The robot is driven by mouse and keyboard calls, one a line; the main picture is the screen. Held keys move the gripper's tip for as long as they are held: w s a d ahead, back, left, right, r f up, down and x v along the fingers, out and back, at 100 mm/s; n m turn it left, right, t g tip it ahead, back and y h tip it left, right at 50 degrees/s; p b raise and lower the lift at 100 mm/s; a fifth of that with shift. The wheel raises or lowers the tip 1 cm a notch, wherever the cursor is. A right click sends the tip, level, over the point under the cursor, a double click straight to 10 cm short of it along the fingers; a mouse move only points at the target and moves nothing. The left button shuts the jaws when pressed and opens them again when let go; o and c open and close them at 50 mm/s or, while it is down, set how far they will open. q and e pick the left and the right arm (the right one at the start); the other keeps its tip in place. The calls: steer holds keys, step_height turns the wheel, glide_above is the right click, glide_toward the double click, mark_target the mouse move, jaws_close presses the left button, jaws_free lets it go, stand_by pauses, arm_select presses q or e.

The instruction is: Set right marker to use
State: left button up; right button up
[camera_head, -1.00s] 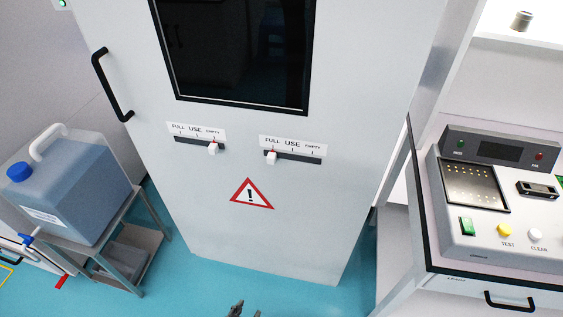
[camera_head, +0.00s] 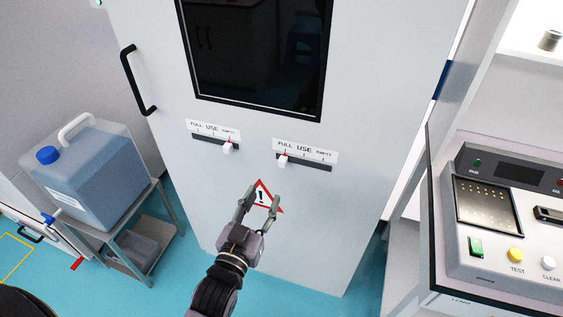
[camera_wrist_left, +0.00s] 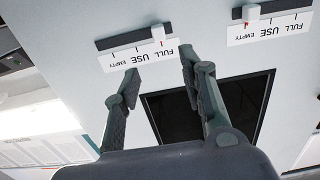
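The right marker (camera_head: 283,160) is a white knob with a red pointer on a dark horizontal slot in the pale door. It stands at the FULL end of its FULL–USE–EMPTY scale (camera_head: 305,150). In the left wrist view, which is upside down, this marker (camera_wrist_left: 158,34) shows near the top centre. The left marker (camera_head: 227,147) stands at EMPTY on its own scale. My left gripper (camera_head: 262,195) is open and empty, its fingers in front of the warning triangle, below the right marker. The left wrist view shows its spread fingers (camera_wrist_left: 160,66) apart from the knob. My right gripper is not visible.
The door has a dark window (camera_head: 258,60) above the scales and a black handle (camera_head: 137,80) on its left. A blue liquid container (camera_head: 85,180) stands on a cart at left. A tester console (camera_head: 500,220) stands at right.

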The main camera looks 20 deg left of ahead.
mark_target(281, 162)
arm_select(q)
steer(key=w, duration=0.8)
steer(key=w+p, duration=0.1)
steer(key=w, duration=0.4)
steer(key=shift+w+d, duration=0.1)
steer(key=shift+d, duration=0.15)
steer(key=shift+c, duration=0.2)
jaws_close()
